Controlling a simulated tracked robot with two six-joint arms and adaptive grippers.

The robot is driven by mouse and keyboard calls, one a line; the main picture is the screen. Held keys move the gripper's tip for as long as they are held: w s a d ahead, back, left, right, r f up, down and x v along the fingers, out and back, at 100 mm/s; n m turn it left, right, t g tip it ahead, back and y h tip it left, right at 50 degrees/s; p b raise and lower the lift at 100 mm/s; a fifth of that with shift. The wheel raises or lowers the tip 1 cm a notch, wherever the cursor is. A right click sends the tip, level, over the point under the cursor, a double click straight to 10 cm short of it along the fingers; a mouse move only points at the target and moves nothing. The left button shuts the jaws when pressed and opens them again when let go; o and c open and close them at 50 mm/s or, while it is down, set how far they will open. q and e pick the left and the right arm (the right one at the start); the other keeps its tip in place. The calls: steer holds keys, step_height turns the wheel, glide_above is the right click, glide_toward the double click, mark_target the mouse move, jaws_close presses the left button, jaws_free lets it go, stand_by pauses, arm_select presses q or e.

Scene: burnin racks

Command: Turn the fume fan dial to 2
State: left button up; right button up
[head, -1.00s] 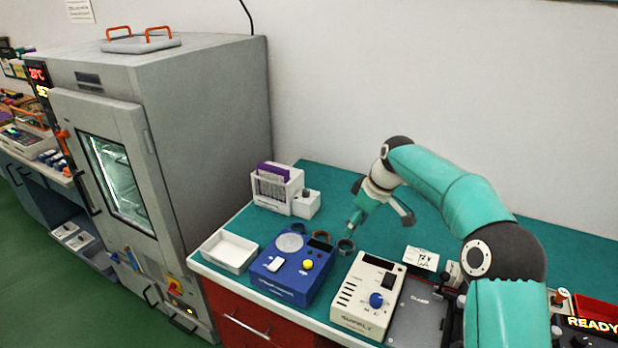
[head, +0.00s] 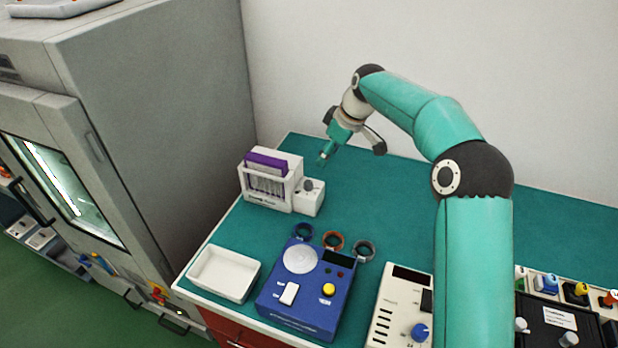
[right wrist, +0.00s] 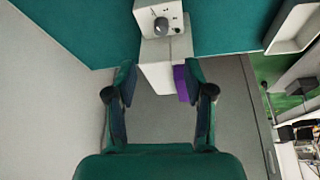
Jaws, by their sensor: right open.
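The fume fan dial (head: 309,185) is a dark grey round knob on a small white box at the right side of a white unit (head: 268,202) with a purple insert. In the right wrist view the dial (right wrist: 161,25) shows near the top, with small marks around it that are too small to read. My right gripper (head: 325,157) is above and behind the dial, apart from it. My left gripper is not in view.
On the green bench (head: 405,225) are a white tray (head: 224,274), a blue device (head: 316,312) with a yellow knob, several rings behind it, and a cream device (head: 392,313) with a blue knob. A grey chamber (head: 165,115) stands at left. Bench right of the dial is clear.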

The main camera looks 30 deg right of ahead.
mark_target(309, 182)
steer(key=p+x, duration=0.3)
steer(key=x, duration=1.1)
steer(key=shift+a, duration=0.2)
